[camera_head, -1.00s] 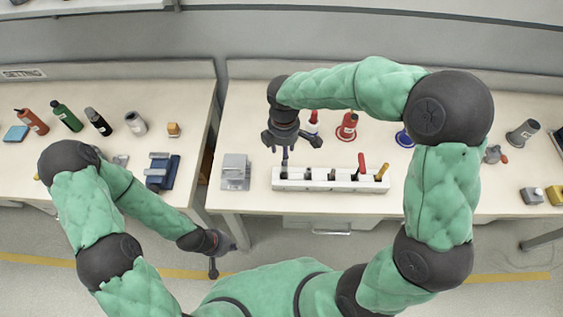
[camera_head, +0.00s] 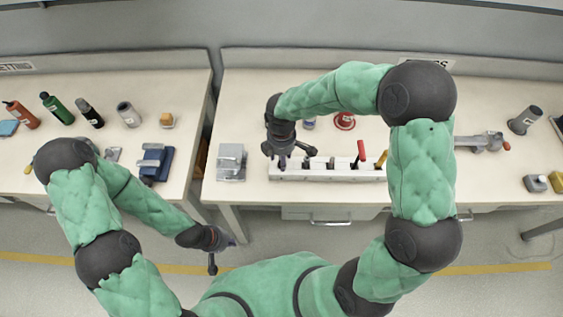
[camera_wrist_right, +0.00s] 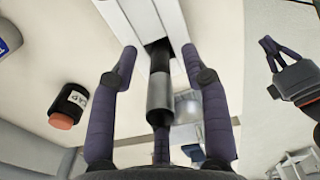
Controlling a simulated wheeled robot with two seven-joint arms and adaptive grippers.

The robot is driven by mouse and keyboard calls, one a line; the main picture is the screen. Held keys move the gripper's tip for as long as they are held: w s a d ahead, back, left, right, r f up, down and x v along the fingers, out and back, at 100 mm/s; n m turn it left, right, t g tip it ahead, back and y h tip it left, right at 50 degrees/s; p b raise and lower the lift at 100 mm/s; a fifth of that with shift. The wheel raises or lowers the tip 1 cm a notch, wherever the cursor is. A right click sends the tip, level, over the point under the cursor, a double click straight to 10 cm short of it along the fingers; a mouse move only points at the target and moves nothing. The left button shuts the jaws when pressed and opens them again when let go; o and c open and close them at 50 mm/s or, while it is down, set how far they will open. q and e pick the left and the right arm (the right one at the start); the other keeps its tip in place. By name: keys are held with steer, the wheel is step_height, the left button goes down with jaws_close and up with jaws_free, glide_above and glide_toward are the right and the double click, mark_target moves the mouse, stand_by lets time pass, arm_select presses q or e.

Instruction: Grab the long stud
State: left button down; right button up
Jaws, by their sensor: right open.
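A white slotted block (camera_head: 345,175) stands near the front edge of the right table with several upright pieces in it. My right gripper (camera_head: 285,163) is over the block's left end and hides most of the piece there. In the right wrist view, a long dark rod with a grey metal section (camera_wrist_right: 160,92), which looks like the stud, stands in a slot of the block (camera_wrist_right: 147,22). The open fingers of the right gripper (camera_wrist_right: 158,58) lie on both sides of it, with gaps showing. My left gripper (camera_head: 212,256) hangs low in front of the tables; its jaw state is unclear.
A red-handled piece (camera_head: 361,151) and a yellow-handled piece (camera_head: 381,158) stand further right in the block. A grey metal box (camera_head: 231,162) sits left of it. A red round-based item (camera_head: 344,121) stands behind. A gap separates the two tables.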

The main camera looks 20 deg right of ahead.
jaws_close()
steer(key=shift+r, duration=0.2)
